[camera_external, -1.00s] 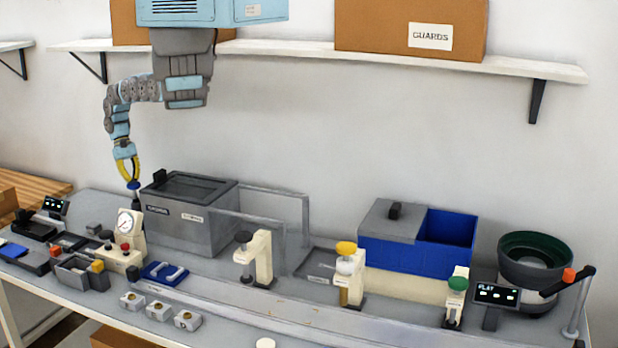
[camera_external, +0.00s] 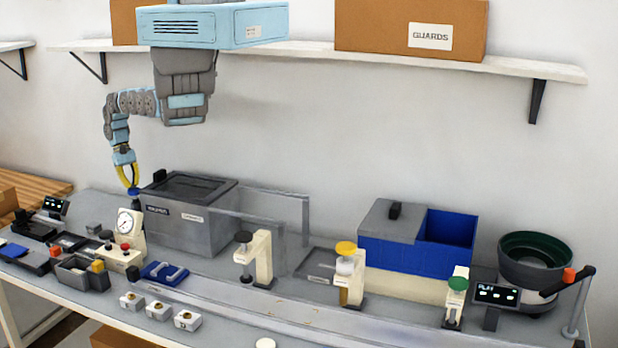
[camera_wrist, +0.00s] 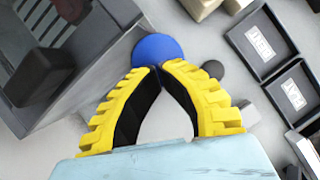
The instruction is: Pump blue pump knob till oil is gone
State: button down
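The blue pump knob (camera_external: 133,191) stands behind the cream gauge block, beside the grey tank (camera_external: 190,232). In the wrist view the round knob (camera_wrist: 158,48) is just beyond my fingertips. My gripper (camera_external: 131,186), with yellow fingers and black pads, points down from above onto the knob. In the wrist view my gripper's fingertips (camera_wrist: 158,68) meet at the knob's near edge and appear to touch it, not wrap around it.
A white dial gauge (camera_external: 125,223) stands in front of the knob. The tank wall (camera_wrist: 85,75) is close on the left in the wrist view. Black trays (camera_wrist: 262,40) lie to the right. A blue bin (camera_external: 415,258) is farther right.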

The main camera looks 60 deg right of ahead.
jog(key=b, duration=0.1)
jog(key=w+b, duration=0.1)
jog(key=shift+w+d+r+b, duration=0.25)
jog(key=shift+w+r+b, duration=0.05)
jog(key=shift+b, duration=0.1)
notch_tip(320, 180, up, 10)
dwell(0.8)
dwell(1.7)
